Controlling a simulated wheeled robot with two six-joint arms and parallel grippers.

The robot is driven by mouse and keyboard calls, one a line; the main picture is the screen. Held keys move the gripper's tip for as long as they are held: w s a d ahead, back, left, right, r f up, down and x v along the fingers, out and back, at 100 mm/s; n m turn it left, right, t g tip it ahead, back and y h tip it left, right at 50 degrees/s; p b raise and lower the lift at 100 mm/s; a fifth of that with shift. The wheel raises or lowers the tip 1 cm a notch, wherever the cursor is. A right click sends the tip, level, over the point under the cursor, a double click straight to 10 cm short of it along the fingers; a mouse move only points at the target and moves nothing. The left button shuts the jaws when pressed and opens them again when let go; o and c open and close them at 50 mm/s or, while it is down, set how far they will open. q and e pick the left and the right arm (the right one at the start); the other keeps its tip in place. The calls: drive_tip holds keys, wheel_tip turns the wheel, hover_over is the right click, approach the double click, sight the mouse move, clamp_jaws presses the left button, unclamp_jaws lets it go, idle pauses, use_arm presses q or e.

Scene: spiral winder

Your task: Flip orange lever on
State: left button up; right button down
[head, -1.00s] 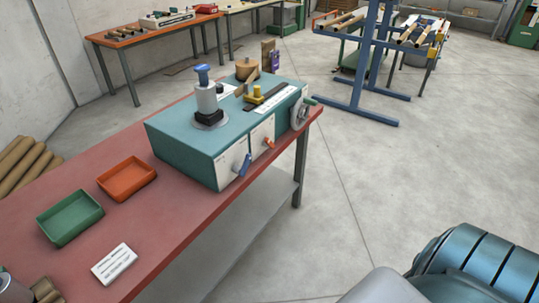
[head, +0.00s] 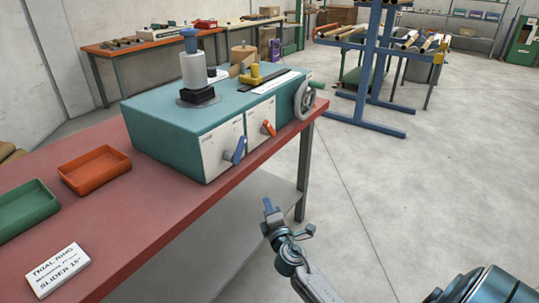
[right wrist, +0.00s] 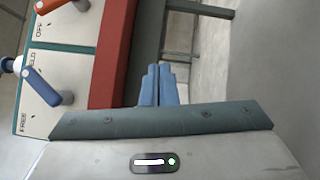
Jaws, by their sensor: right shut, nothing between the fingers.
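The orange lever (head: 268,127) is on the right white panel on the front of the teal winder box (head: 165,142). In the right wrist view the orange lever (right wrist: 48,6) is at the top left, partly cut off, near an "OFF" label. My right gripper (head: 268,203) is in front of the bench's front edge, below and apart from the lever. Its blue fingers (right wrist: 158,70) are shut and empty. My left gripper is out of view.
A blue lever (head: 236,150) is on the left panel, beside the orange one. A handwheel (head: 305,100) is at the box's right end. The red bench top (head: 150,215) carries green (head: 25,209) and orange (head: 94,170) trays. Open floor lies to the right.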

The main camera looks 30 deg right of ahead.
sight(270, 129)
use_arm(q)
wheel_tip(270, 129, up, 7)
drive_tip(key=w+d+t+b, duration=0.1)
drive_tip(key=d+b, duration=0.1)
drive_tip(key=b, duration=0.1)
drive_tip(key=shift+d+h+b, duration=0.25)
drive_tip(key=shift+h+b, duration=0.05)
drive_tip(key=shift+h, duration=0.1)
use_arm(e)
wheel_tip(270, 129, up, 12)
drive_tip(key=s+n+t+h, duration=0.1)
drive_tip(key=n+t, duration=0.1)
drive_tip(key=t, duration=0.2)
drive_tip(key=shift+a+n, duration=0.2)
drive_tip(key=shift+n, duration=0.2)
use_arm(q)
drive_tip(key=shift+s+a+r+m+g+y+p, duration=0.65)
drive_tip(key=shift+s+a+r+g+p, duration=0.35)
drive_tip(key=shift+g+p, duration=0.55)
use_arm(e)
drive_tip(key=s+d+r+x, duration=0.1)
drive_tip(key=d+x, duration=0.1)
drive_tip(key=x, duration=1)
drive_tip(key=shift+w+d, duration=0.15)
drive_tip(key=shift+d, duration=0.15)
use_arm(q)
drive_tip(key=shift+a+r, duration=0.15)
use_arm(e)
drive_tip(key=shift+r, duration=0.2)
